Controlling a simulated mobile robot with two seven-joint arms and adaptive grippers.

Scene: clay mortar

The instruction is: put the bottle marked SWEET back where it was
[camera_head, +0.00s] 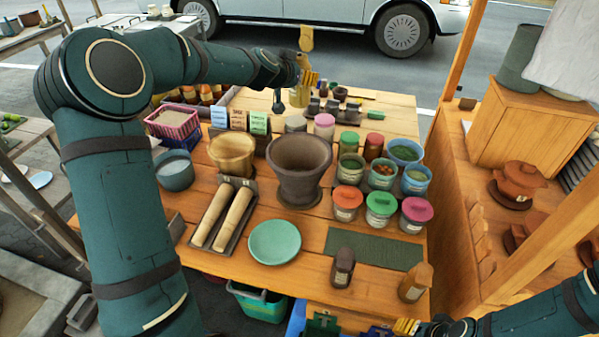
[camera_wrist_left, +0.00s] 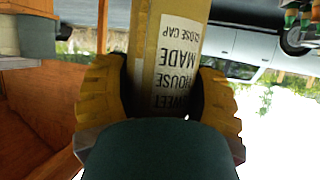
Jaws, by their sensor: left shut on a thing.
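The bottle marked SWEET (camera_wrist_left: 172,40) is yellowish, with a white label reading SWEET HOUSE MADE CLOSE CAP. The left wrist view is inverted; the label reads upside down there, so the bottle looks roughly upright. My left gripper (camera_wrist_left: 158,105) is shut around it, with a yellow finger on each side. In the head view my left gripper (camera_head: 307,78) is over the far part of the table; the fingers and arm partly cover the bottle. My right gripper (camera_head: 405,326) is at the bottom edge; its jaw opening cannot be made out.
The wooden table (camera_head: 225,262) holds a dark mortar (camera_head: 299,170), several lidded jars, label cards (camera_head: 239,119) and a pink basket (camera_head: 173,124). Small dark bottles stand at the far side. A wooden post (camera_head: 464,50) rises at the right. A green plate (camera_head: 274,242) lies in front.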

